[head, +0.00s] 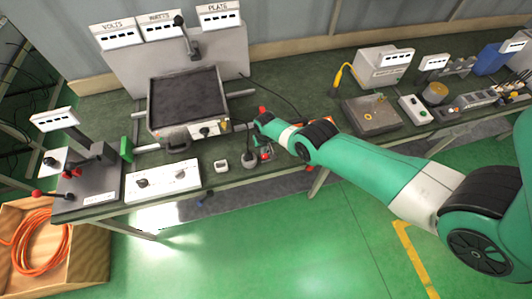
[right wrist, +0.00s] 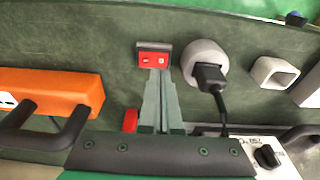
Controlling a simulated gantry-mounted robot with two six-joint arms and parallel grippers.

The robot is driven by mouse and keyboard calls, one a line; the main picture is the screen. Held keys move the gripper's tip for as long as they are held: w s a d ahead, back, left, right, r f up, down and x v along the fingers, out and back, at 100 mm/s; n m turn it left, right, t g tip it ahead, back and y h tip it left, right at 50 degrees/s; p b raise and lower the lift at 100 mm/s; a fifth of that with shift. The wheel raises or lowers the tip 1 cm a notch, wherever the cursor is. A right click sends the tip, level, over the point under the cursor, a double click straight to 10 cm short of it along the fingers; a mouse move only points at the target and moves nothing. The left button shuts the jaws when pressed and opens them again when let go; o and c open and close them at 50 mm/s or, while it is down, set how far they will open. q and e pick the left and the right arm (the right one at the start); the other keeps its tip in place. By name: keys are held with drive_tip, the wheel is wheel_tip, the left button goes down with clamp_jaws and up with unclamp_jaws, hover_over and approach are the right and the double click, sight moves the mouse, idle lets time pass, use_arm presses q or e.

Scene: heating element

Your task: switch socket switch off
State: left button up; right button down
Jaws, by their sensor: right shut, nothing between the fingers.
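The socket switch (right wrist: 154,57) is a small red rocker in a dark frame on the green bench, seen in the right wrist view. Beside it is a round grey socket (right wrist: 203,57) with a black plug (right wrist: 211,78) and cord in it. My right gripper (right wrist: 160,73) is shut and empty, its green fingertips at the near edge of the switch; I cannot tell whether they touch it. In the head view the right gripper (head: 262,151) is small beside the socket (head: 248,160), at the bench's front edge. My left gripper is not in view.
A small white box (right wrist: 273,71) lies beyond the socket. An orange block (right wrist: 60,88) is on the other side. A heating plate (head: 190,97) with a front control panel stands behind.

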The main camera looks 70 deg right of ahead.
sight(264, 157)
wheel_tip(264, 157, up, 5)
drive_tip(key=p, duration=0.3)
drive_tip(key=shift+f+p, duration=0.2)
drive_tip(key=shift+p, duration=0.2)
